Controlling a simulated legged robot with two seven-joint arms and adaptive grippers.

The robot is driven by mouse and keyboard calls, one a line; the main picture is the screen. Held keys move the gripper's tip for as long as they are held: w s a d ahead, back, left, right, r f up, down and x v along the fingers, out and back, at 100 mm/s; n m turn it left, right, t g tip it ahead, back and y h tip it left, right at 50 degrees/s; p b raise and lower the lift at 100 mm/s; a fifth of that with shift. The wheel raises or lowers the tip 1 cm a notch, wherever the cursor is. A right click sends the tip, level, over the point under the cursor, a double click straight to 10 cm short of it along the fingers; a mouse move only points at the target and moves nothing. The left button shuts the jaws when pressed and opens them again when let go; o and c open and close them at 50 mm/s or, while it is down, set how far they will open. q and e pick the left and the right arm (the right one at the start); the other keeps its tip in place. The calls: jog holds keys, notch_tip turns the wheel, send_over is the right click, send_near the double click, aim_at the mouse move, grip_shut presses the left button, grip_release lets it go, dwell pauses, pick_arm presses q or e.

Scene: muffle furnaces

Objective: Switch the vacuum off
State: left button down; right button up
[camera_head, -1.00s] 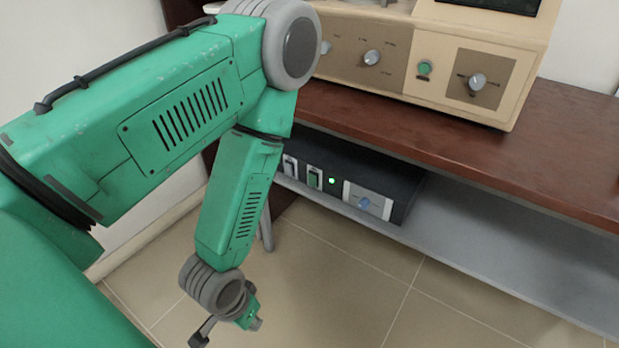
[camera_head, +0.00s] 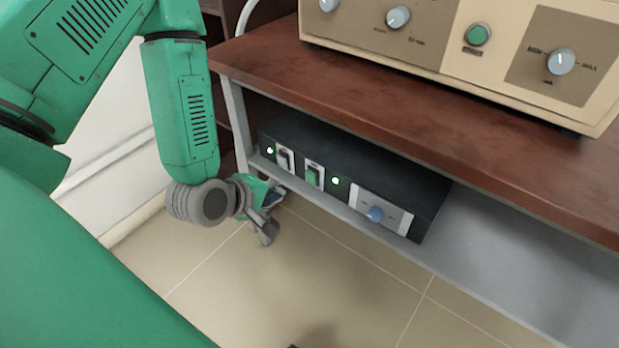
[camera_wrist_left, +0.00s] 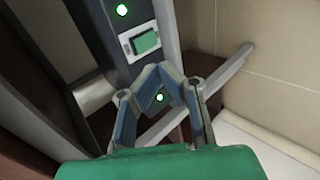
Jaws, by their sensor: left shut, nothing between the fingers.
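A black control box (camera_head: 400,181) sits on the shelf under the table. Its front has a white-framed rocker switch (camera_head: 285,160), a green rocker switch (camera_head: 314,175), two lit green lamps and a blue knob (camera_head: 376,214). I cannot read which switch is the vacuum's. My left gripper (camera_head: 274,196) is shut and empty, just in front of and below the white-framed switch. In the left wrist view the shut fingers (camera_wrist_left: 154,72) cover that switch's place, beside the green switch (camera_wrist_left: 145,42); a lit lamp (camera_wrist_left: 160,97) shows between them. I cannot tell whether they touch the panel.
A beige furnace (camera_head: 450,60) with knobs and a green button stands on the brown tabletop (camera_head: 400,115) above. The grey shelf (camera_head: 490,270) right of the box is bare. A table leg (camera_head: 236,120) is near the arm. The floor in front is clear.

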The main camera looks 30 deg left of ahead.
pick_arm(q)
jog(key=b, duration=0.4)
send_near(310, 179)
jog(key=x, duration=0.6)
jog(key=shift+s+d+f, duration=0.1)
jog(key=shift+d+f, duration=0.1)
jog(key=shift+f, duration=0.3)
jog(key=shift+w+a, duration=0.25)
jog(key=shift+w, duration=0.15)
jog(key=shift+d+r, duration=0.2)
jog(key=shift+d, duration=0.3)
jog(key=shift+w+r+g+p, duration=0.3)
jog(key=shift+p, duration=0.45)
jog(key=shift+a+f, duration=0.3)
jog(key=shift+a, duration=0.1)
pick_arm(e)
jog(key=shift+a+f, duration=0.35)
jog(key=shift+f, duration=0.25)
jog(key=shift+a+f, duration=0.35)
jog(key=shift+f, duration=0.2)
